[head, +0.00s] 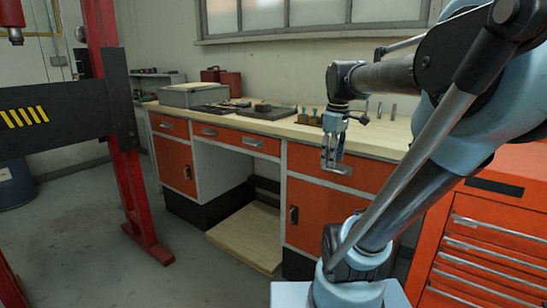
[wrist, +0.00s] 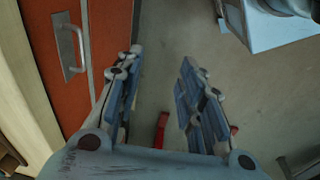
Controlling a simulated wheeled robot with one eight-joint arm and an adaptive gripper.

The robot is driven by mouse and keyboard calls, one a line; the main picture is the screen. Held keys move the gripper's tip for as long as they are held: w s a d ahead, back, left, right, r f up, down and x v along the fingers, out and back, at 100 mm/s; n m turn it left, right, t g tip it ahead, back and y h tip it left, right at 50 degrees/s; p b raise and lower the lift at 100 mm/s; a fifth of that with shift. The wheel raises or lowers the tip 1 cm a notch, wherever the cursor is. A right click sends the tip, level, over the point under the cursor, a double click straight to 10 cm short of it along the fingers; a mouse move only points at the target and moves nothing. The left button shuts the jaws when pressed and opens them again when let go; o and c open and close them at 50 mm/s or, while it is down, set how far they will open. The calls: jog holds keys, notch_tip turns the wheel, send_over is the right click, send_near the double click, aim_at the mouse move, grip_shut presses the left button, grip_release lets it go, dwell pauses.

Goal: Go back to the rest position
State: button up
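My gripper (head: 333,160) hangs at the end of my arm in front of the workbench (head: 237,138), fingers pointing down. In the wrist view the two fingers of my gripper (wrist: 160,72) stand apart with bare floor showing between them, so it is open and empty. It is close to an orange drawer front (wrist: 62,60) with a metal handle, at the left of the wrist view. No gate valve is visible in either view.
A red press frame (head: 128,170) with a black crossbeam stands at the left. A red tool cabinet (head: 490,250) is at the right. The benchtop holds a grey case (head: 187,96) and small tools. The floor (head: 95,245) between press and bench is clear.

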jog(key=s+f+m, duration=0.5)
jog(key=s+f, duration=0.1)
jog(key=f, duration=0.3)
jog(key=s+f+m, duration=0.5)
jog(key=s+f, duration=0.1)
jog(key=f, duration=0.3)
jog(key=shift+s+f+t, duration=0.15)
jog(key=shift+s+t, duration=0.05)
jog(key=shift+t, duration=0.2)
jog(key=shift+w+f, duration=0.2)
jog(key=shift+w, duration=0.3)
